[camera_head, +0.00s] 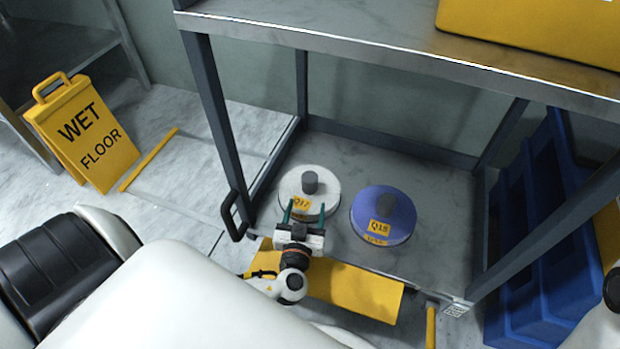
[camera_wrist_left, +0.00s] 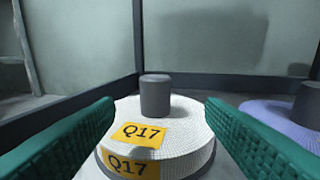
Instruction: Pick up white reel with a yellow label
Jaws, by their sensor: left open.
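The white reel (camera_head: 322,181) with a yellow Q17 label lies flat on the lower shelf, a grey knob upright at its middle. In the left wrist view the white reel (camera_wrist_left: 182,126) is straight ahead, its knob between the lines of the fingers. My left gripper (camera_head: 303,213) is open at the reel's near edge, its green fingers spread. In the left wrist view the left gripper (camera_wrist_left: 160,108) has nothing between its fingers. I cannot tell whether the fingers touch the reel. My right gripper is not in view.
A blue reel (camera_head: 371,208) labelled Q18 sits close on the right. Dark shelf posts (camera_head: 213,115) and the upper shelf (camera_head: 330,32) frame the space. A yellow panel (camera_head: 352,289) is at the front edge. A blue pallet (camera_head: 541,250) stands right, a wet floor sign (camera_head: 85,135) left.

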